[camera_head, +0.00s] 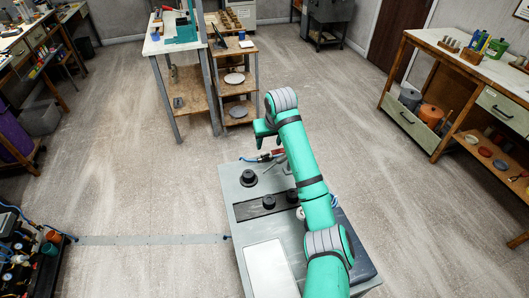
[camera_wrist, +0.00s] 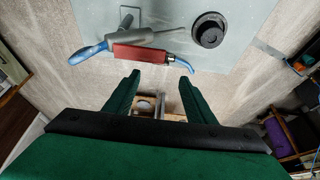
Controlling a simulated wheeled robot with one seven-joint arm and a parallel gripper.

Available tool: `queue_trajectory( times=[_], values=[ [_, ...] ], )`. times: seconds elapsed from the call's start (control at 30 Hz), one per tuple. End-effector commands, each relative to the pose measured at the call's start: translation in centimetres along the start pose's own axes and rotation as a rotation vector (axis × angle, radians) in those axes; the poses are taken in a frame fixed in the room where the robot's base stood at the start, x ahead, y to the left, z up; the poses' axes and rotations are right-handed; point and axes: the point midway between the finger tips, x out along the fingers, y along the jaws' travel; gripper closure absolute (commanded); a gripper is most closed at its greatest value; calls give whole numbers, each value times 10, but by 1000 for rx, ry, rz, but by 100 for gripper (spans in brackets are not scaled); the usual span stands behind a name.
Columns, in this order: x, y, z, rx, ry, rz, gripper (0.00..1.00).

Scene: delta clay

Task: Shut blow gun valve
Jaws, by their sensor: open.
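The blow gun (camera_wrist: 140,52) lies at the edge of the grey bench top in the wrist view. It shows a red body, a grey metal tube and blue pieces at both ends. The red body (camera_head: 277,154) also shows in the head view, near the bench's far edge. I cannot tell which part is the valve. My gripper (camera_wrist: 159,78) is open and empty. In the wrist view its two fingers are apart and point toward the red body, with no clear contact. In the head view my gripper (camera_head: 265,134) is above the far edge, near the blow gun.
A round black knob (camera_wrist: 209,30) stands on the grey bench (camera_head: 240,215) beside the blow gun. More black knobs (camera_head: 269,201) sit nearer. A wooden shelf unit (camera_head: 236,85) stands beyond the bench. Open floor (camera_head: 150,175) lies to the left.

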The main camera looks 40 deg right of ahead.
Motion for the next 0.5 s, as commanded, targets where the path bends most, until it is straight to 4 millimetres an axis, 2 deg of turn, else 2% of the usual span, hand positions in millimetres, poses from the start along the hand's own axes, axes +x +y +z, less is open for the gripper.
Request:
queue_trajectory(
  times=[0.3,0.5],
  values=[
    [57,-1,0,-2,-3,0,50],
    [83,-2,0,-3,-1,-2,50]
  ],
)
